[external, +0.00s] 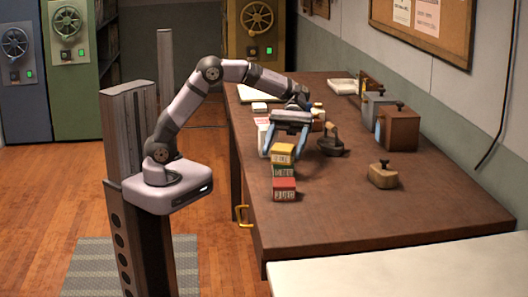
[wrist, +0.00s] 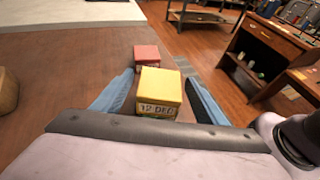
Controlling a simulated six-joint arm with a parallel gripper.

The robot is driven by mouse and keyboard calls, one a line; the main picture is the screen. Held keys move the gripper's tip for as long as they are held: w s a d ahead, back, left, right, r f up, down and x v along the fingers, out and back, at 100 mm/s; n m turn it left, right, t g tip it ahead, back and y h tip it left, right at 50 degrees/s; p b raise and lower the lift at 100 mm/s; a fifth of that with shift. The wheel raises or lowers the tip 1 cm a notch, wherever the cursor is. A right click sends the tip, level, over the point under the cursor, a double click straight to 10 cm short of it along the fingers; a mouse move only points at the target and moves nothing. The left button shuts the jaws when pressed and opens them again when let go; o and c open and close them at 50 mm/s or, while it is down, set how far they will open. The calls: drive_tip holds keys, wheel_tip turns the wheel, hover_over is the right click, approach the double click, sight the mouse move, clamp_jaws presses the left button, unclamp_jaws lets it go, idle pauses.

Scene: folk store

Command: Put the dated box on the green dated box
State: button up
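The yellow dated box (external: 283,151) appears to rest on top of the green dated box (external: 283,172). In the wrist view the yellow box (wrist: 160,86) shows a "12 DEC" face and hides nearly all of the green box. A red dated box (external: 284,189) sits in front of the green one and also shows in the wrist view (wrist: 147,55). My gripper (external: 285,154) is open, pointing down, with its blue fingers on either side of the yellow box. The wrist view shows gaps between the fingers (wrist: 159,77) and the box.
A dark round-based item (external: 331,144) stands just right of my gripper. A white and red item (external: 263,136) is behind the left finger. The front of the brown desk (external: 350,225) is clear.

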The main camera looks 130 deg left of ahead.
drive_tip(key=shift+r, duration=0.1)
drive_tip(key=shift+a+r, duration=0.15)
drive_tip(key=p+v, duration=0.7)
drive_tip(key=v, duration=0.4)
drive_tip(key=shift+s+a, duration=0.2)
drive_tip(key=shift+a, duration=0.1)
drive_tip(key=shift+r, duration=0.1)
